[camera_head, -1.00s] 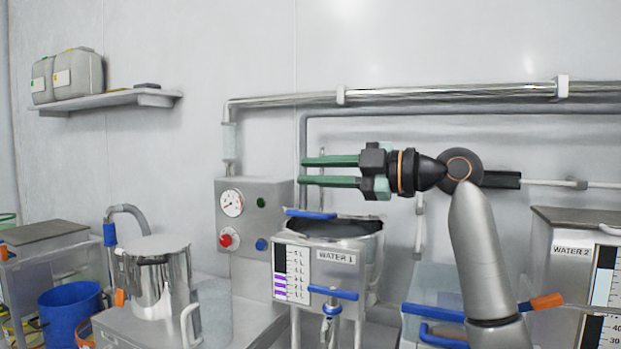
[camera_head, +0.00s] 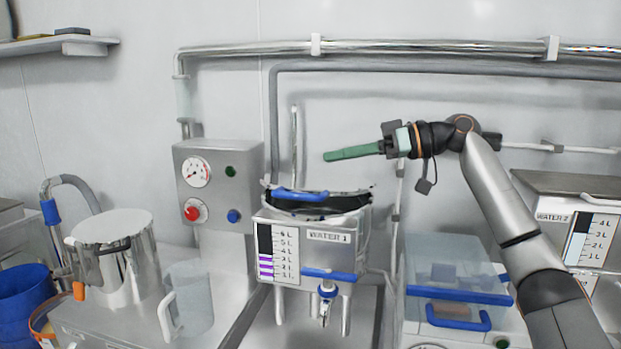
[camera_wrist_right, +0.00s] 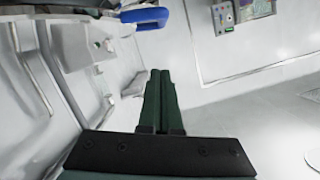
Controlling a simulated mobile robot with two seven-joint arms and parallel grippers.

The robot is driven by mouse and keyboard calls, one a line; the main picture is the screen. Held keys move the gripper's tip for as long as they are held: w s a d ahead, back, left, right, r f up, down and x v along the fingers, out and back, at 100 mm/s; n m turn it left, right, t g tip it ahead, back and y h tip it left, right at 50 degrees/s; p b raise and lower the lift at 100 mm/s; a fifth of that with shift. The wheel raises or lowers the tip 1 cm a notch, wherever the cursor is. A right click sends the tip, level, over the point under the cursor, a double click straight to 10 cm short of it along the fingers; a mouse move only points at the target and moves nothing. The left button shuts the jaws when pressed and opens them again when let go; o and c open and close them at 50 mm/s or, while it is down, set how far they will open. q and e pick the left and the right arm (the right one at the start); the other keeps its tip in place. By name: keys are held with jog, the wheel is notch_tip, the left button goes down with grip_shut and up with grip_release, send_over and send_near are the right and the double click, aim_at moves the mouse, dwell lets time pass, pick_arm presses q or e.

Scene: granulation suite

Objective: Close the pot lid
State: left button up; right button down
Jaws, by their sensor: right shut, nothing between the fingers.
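The WATER 1 pot (camera_head: 345,252) is a steel vessel in the middle of the head view, with a level scale on its front. Its top shows a dark opening (camera_head: 335,206) with a blue handle (camera_head: 300,194) at the upper edge; I cannot tell the lid's exact position. My right gripper (camera_head: 326,156) is shut and empty, above the pot and apart from it, its fingers pointing left. The right wrist view shows its green fingers (camera_wrist_right: 158,75) together, with a blue handle (camera_wrist_right: 145,17) beyond. My left gripper is not in view.
A shiny steel vessel (camera_head: 117,275) and a clear jug (camera_head: 190,302) stand at the left. The control box (camera_head: 208,222) is beside the pot. A clear bin with a blue handle (camera_head: 458,295) and WATER 2 (camera_head: 568,217) are at the right. Pipes (camera_head: 400,47) run along the wall.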

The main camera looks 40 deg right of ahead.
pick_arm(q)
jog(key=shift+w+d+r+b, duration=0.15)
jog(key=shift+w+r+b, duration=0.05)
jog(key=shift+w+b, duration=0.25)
pick_arm(e)
jog(key=w+a+f, duration=0.2)
jog(key=a+f, duration=0.2)
jog(key=shift+w+a+f, duration=0.2)
jog(key=shift+w+f, duration=0.05)
jog(key=shift+f, duration=0.15)
